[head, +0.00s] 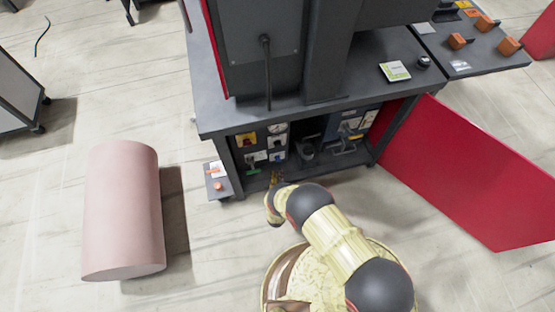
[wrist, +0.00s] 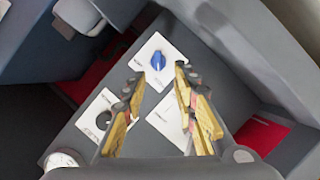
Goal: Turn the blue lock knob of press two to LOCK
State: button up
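The blue lock knob (wrist: 158,61) sits on a white label plate on a grey panel in the wrist view. The lettering on its plate is too small to read. My gripper (wrist: 156,80) is open and empty, its two gold fingers pointing toward the knob. The knob shows between and just beyond the fingertips; contact cannot be made out. In the head view my gripper (head: 276,177) is low at the front of the press's open lower bay. The press (head: 270,60) stands on a dark bench; the knob is too small to make out surely there.
A black knob (wrist: 104,120) and a gauge (wrist: 62,160) are close by on the panel. A red panel (head: 480,175) stands right of the bay, and a small grey box (head: 219,185) left.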

aim_at(278, 161)
jog(key=shift+b+x, duration=1.5)
jog(key=shift+x, duration=2.35)
jog(key=shift+d+r, duration=0.1)
jog(key=shift+c, duration=1.3)
jog(key=c, duration=0.4)
grip_shut()
